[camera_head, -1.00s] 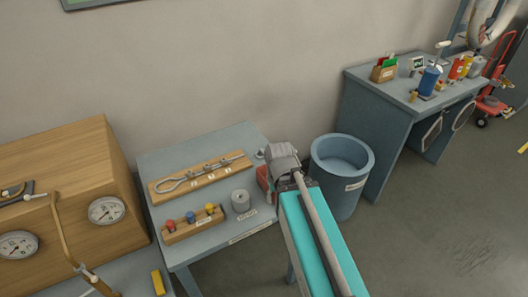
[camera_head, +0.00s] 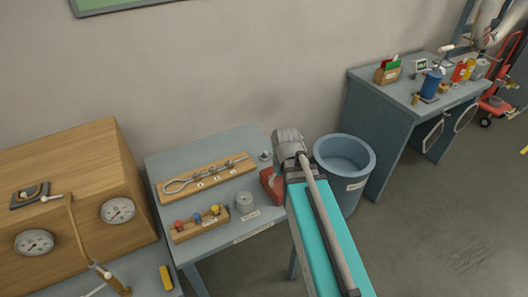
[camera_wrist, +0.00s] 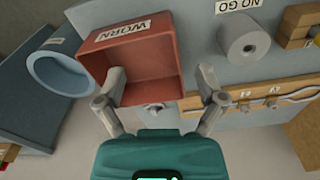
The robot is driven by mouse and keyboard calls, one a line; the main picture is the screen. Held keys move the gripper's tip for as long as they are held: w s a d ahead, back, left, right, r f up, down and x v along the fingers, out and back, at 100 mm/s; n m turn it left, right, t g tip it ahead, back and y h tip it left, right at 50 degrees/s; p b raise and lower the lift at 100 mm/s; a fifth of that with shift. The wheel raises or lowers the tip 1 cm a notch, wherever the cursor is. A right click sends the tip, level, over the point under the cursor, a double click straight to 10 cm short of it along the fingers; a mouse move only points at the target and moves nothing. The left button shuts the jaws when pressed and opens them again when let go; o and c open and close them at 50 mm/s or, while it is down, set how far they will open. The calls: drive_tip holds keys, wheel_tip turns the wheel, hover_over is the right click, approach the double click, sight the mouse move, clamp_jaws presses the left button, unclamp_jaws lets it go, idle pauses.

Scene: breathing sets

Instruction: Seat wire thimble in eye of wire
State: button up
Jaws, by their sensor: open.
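The wire (camera_head: 205,176) lies along a wooden board (camera_head: 222,174) on the grey table, with its open eye at the left end and several fittings along it. In the wrist view part of the wire (camera_wrist: 295,96) shows at right, its eye out of frame. A small grey metal piece (camera_head: 264,155) sits at the table's back right; it also shows in the wrist view (camera_wrist: 153,107). I cannot tell if it is the thimble. My gripper (camera_wrist: 161,78) is open and empty, fingers spread above the red bin marked WORN (camera_wrist: 168,62) and near that piece.
A grey cylinder (camera_head: 245,202) labelled NO GO and a wooden rack (camera_head: 187,231) with coloured knobs share the table. A blue bucket (camera_head: 343,160) stands right of it. A wooden box (camera_head: 75,195) with gauges is at left. Open floor lies at right.

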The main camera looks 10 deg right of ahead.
drive_tip(key=w+r+n+p, duration=0.2)
drive_tip(key=w+r+n, duration=0.1)
drive_tip(key=w+n, duration=1.7)
drive_tip(key=shift+w+a, duration=0.2)
drive_tip(key=shift+w, duration=2.3)
drive_tip(key=shift+f, duration=0.1)
drive_tip(key=b, duration=0.9)
hover_over(266, 153)
drive_tip(key=f, duration=0.8)
drive_tip(key=shift+s+f, duration=0.2)
drive_tip(key=shift+f, duration=0.1)
drive_tip(key=shift+w+f+b, duration=0.15)
drive_tip(key=shift+f+b, duration=2.3)
drive_tip(key=shift+f, duration=0.15)
drive_tip(key=shift+c, duration=0.2)
